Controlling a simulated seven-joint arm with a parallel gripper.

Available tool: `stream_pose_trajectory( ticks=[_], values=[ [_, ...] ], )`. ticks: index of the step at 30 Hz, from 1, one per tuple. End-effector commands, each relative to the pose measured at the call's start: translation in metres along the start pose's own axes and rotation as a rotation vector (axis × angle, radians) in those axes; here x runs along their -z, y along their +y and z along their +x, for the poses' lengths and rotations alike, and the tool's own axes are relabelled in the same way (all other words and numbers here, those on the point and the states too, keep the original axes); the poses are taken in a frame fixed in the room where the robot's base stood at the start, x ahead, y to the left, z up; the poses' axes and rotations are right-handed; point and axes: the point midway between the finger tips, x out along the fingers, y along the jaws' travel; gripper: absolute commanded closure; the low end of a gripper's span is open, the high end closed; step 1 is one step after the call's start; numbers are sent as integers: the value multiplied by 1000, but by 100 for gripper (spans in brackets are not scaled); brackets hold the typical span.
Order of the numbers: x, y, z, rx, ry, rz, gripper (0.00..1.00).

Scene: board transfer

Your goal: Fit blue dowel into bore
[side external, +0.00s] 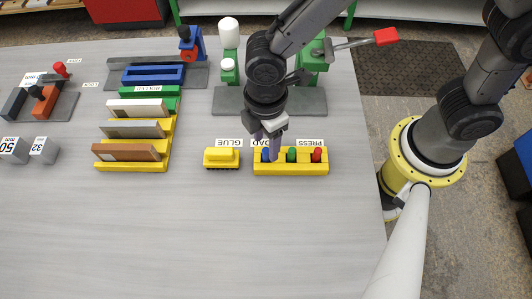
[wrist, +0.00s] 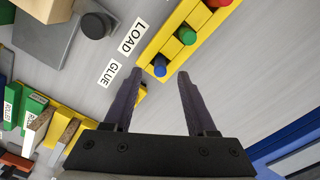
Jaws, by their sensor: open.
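The blue dowel (wrist: 159,67) stands in the end slot of a yellow rack (wrist: 160,37), beside the LOAD label. In the side view the dowel (side external: 265,156) is partly hidden by my fingers. My gripper (wrist: 162,75) is open and empty. In the wrist view its fingertips frame the blue dowel from either side. In the side view my gripper (side external: 267,143) points down over the left end of the rack. I cannot make out a bore in either view.
A green dowel (side external: 291,155) and a red dowel (side external: 316,155) share the rack. A yellow block (side external: 222,158) is left of it. A green press (side external: 313,58) stands behind on a grey plate. Boards lie on a yellow stand (side external: 133,167). The front table is clear.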

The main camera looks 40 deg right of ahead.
Motion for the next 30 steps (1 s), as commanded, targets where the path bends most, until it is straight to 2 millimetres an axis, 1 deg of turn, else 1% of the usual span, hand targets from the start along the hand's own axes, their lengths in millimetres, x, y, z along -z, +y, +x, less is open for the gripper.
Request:
stream_pose_trajectory(
  ticks=[1, 6, 9, 16, 25, 26, 30],
  values=[
    [-2, -1, 10, 4, -5, 0, 43],
    [-2, 0, 31, 2, -3, 0, 43],
    [-1, 0, 36, 1, -1, 0, 43],
    [-1, 0, 37, 1, -1, 0, 43],
    [-1, 0, 36, 0, 0, 0, 97],
    [-1, 0, 36, 0, 0, 0, 100],
    [-1, 0, 36, 0, 0, 0, 100]
  ],
)
